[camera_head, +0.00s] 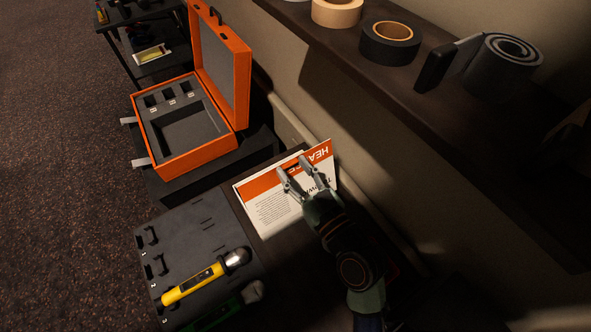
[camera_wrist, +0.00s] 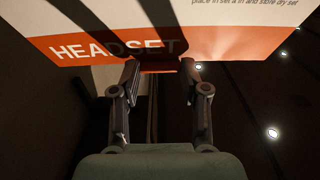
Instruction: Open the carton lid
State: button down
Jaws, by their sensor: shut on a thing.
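The carton is white and orange and lies on the dark desk. Its flat panel (camera_head: 268,212) has small print and an orange stripe. In the wrist view the lid (camera_wrist: 85,46) reads "HEADSET" across an orange band. My gripper (camera_head: 298,172) is at the carton, and its fingertips in the wrist view (camera_wrist: 160,68) meet the lower edge of that band. It is shut on the lid's edge. My gripper and arm hide part of the carton.
A grey foam tray (camera_head: 200,225) holds a yellow-handled microphone (camera_head: 192,285). An open orange case (camera_head: 187,165) stands behind it. A wall shelf (camera_head: 330,35) with tape rolls (camera_head: 390,43) runs along the right, close above the arm.

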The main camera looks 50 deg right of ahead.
dwell(0.4)
jog(key=c, duration=0.6)
grip_release()
jog(key=shift+o, duration=0.2)
jog(key=shift+r, duration=0.1)
notch_tip(320, 180, up, 10)
